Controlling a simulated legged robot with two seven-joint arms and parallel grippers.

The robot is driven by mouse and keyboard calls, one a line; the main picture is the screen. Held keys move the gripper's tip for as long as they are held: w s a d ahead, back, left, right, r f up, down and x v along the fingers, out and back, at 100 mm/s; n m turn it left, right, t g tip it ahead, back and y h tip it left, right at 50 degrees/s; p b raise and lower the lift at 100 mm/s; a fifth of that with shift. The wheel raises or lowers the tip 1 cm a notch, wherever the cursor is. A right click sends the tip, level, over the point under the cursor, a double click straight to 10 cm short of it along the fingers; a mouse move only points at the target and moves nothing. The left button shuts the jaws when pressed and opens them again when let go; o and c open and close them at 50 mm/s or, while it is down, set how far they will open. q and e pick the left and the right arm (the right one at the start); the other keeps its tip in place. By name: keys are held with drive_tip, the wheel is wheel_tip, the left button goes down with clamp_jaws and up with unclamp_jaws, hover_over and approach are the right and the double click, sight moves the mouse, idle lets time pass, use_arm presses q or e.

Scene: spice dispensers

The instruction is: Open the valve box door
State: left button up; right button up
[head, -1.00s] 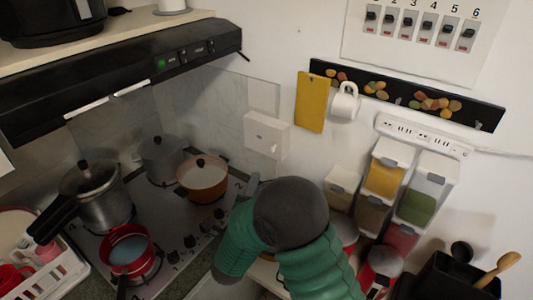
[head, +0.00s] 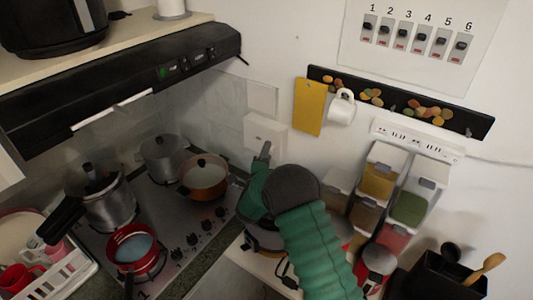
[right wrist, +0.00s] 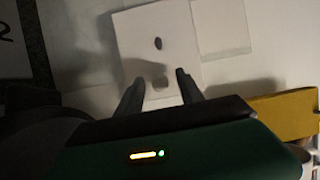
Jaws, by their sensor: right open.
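The valve box (head: 264,133) is a small white box on the wall, right of the stove. Its front door looks closed in the head view, with its lower part close behind my gripper. In the right wrist view the white box (right wrist: 157,22) shows a dark oval spot and a pale raised piece (right wrist: 159,82) lower down. My right gripper (head: 264,152) is just below and in front of the box. In the right wrist view its open fingers (right wrist: 160,85) stand on both sides of the raised piece; I cannot tell whether they touch it. My left gripper is not in view.
An orange pot (head: 204,178) and other pots stand on the stove (head: 180,215) to the left. Spice dispensers (head: 383,178) are further right, beside my arm.

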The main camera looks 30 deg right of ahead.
drive_tip(key=shift+s+d+f, duration=0.1)
drive_tip(key=shift+d+f, duration=0.05)
drive_tip(key=shift+d, duration=0.35)
drive_tip(key=c, duration=0.8)
clamp_jaws()
drive_tip(key=shift+a, duration=0.2)
